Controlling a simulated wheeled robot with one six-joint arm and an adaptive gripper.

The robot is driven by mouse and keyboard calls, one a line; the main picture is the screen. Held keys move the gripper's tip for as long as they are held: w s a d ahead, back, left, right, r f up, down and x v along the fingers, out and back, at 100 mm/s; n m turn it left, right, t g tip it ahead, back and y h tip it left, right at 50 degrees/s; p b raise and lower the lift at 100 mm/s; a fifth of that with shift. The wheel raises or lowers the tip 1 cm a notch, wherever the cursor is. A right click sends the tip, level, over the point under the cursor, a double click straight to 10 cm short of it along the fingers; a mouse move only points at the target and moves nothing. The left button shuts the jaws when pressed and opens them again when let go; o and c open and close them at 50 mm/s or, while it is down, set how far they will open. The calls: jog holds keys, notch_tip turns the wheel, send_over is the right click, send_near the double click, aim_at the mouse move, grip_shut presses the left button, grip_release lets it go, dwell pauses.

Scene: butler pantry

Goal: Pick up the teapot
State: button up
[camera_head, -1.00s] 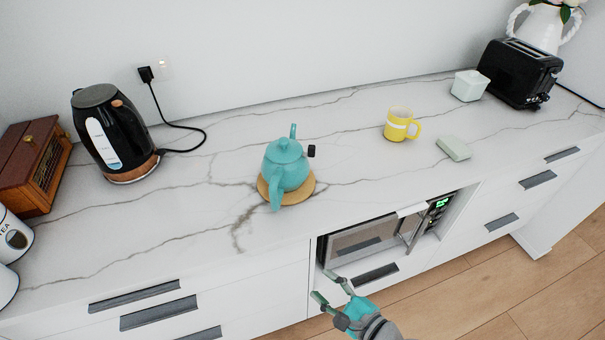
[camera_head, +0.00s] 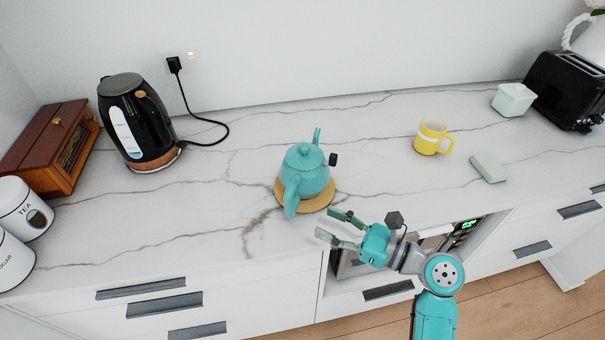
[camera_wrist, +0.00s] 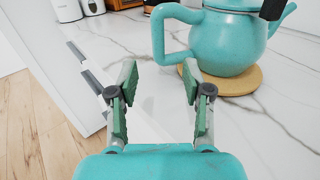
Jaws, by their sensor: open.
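The teal teapot (camera_head: 306,176) stands upright on a round wooden trivet (camera_head: 322,203) on the marble counter. Its loop handle faces the front of the counter and its spout points to the back. In the wrist view the teapot (camera_wrist: 228,42) is at the upper right, with its handle (camera_wrist: 159,40) beyond my fingers and the trivet (camera_wrist: 240,82) beneath it. My gripper (camera_head: 331,225) is open and empty near the counter's front edge, in front and slightly right of the teapot, not touching it. Both fingers of my gripper (camera_wrist: 160,82) show in the wrist view.
A small black block (camera_head: 333,159) shows beside the teapot. A black kettle (camera_head: 138,122), wooden box (camera_head: 50,150) and white canisters (camera_head: 20,207) are left. A yellow mug (camera_head: 430,137), pale green block (camera_head: 489,168), white pot (camera_head: 512,99) and toaster (camera_head: 565,90) are right. A microwave (camera_head: 350,263) sits below.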

aim_at(293, 209)
jog(key=x, duration=1)
jog(key=shift+a+f, duration=0.25)
grip_shut()
jog(key=shift+r, duration=0.1)
